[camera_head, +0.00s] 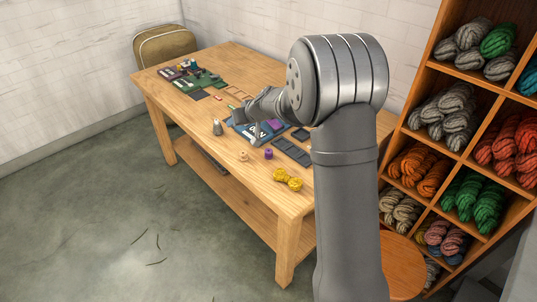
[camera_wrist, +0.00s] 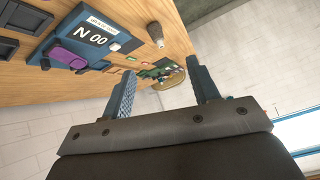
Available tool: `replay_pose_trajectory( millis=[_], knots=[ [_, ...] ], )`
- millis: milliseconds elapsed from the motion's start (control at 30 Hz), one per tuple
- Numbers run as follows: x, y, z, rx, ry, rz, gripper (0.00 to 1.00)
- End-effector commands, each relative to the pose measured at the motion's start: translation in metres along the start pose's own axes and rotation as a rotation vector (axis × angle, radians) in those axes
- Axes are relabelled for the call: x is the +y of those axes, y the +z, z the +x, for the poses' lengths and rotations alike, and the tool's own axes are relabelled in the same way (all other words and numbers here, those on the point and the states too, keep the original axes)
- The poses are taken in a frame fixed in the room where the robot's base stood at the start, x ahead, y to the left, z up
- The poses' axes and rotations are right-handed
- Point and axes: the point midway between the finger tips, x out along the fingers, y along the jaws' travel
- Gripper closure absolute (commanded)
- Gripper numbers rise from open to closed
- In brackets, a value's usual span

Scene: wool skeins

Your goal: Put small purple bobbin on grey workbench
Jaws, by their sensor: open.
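A small purple bobbin (camera_head: 268,154) stands on the near half of a wooden workbench (camera_head: 228,157), which looks light brown rather than grey. My gripper (camera_head: 251,118) is above the bench, behind the bobbin and apart from it. In the wrist view my gripper (camera_wrist: 160,66) is open, with nothing between its two fingers. The bench top (camera_wrist: 188,40) shows tilted there. The bobbin cannot be made out in the wrist view.
A blue device (camera_wrist: 88,28) with a purple oval part (camera_wrist: 69,58) lies on the bench. A grey cone (camera_head: 217,127), a pale spool (camera_head: 243,156) and yellow skeins (camera_head: 287,179) stand near. A wool shelf (camera_head: 395,150) is at right. Bare wood lies left of the bobbin.

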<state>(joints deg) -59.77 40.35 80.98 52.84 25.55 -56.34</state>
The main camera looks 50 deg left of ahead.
Motion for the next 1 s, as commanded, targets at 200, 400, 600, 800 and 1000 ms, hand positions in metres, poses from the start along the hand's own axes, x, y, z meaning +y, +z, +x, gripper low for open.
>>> replay_pose_trajectory(
  millis=[200, 400, 600, 800, 1000],
  knots=[
    [0.023, 0.045, -0.024, 0.101, 0.239, 0.137, 0.45],
    [0.044, 0.096, -0.048, 0.062, 0.432, 0.219, 0.45],
    [0.053, 0.113, -0.053, 0.037, 0.492, 0.241, 0.45],
    [0.067, 0.114, -0.027, 0.037, 0.491, 0.241, 0.45],
    [0.083, 0.114, 0.003, 0.038, 0.490, 0.242, 0.45]
  ],
)
